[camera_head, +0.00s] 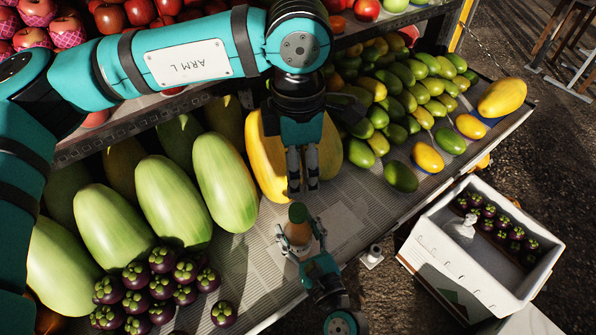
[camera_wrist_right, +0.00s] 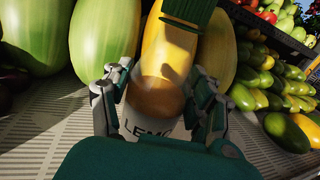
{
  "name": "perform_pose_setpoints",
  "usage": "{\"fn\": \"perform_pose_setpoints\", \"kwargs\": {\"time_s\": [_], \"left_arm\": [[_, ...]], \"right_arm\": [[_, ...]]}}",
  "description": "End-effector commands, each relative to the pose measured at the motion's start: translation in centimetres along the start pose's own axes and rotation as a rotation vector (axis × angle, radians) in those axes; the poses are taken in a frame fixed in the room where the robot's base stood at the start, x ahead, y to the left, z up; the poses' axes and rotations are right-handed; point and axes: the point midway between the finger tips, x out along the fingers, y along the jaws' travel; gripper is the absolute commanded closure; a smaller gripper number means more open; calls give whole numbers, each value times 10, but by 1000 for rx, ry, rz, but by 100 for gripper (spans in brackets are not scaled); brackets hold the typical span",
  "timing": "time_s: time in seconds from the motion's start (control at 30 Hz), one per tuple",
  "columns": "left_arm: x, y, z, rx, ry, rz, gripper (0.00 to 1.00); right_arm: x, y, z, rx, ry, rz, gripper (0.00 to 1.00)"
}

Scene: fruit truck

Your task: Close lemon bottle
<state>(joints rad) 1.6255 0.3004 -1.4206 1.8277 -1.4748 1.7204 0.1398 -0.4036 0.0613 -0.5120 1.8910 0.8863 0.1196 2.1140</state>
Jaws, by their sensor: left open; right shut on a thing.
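The lemon bottle (camera_head: 298,235) stands on the shelf in the middle of the head view, with amber contents and a green cap (camera_head: 298,212) at its top. My right gripper (camera_head: 301,231) is shut around the bottle's body. The right wrist view shows the bottle (camera_wrist_right: 153,125) between the fingers, with part of its white label readable, and the ribbed green cap (camera_wrist_right: 190,10) at the top edge. I cannot tell whether the cap is fully seated. My left gripper (camera_head: 303,188) is open and empty, pointing down just above the cap, apart from it.
Large green melons (camera_head: 170,200) stand to the left, and a yellow melon (camera_head: 265,160) is close behind the bottle. Mangosteens (camera_head: 160,285) lie at the front left. Mangoes (camera_head: 400,178) fill the right. A white box (camera_head: 435,248) stands beyond the shelf edge. Bare shelf (camera_head: 350,205) lies right of the bottle.

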Motion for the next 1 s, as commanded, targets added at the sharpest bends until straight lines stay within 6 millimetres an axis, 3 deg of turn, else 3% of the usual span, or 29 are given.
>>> {"fn": "perform_pose_setpoints", "kwargs": {"time_s": [0.17, 0.2, 0.37, 0.73, 0.87, 1.0], "left_arm": [[0, 0, 0, 0, 0, 0, 43], [0, 0, 0, 0, 0, 0, 43], [0, 0, 0, 0, 0, 0, 43], [0, 0, 0, 0, 0, 0, 43], [0, 0, 0, 0, 0, 0, 43], [0, 0, 0, 0, 0, 0, 43]], "right_arm": [[0, 0, -1, 2, 2, 1, 100], [0, 0, -1, 2, 2, 1, 36], [0, 0, -1, 1, 1, 1, 16], [-5, 0, 0, 0, 1, 1, 13], [-22, 0, -1, -1, 4, 3, 13], [-52, 1, -1, -1, 5, 5, 13]]}}
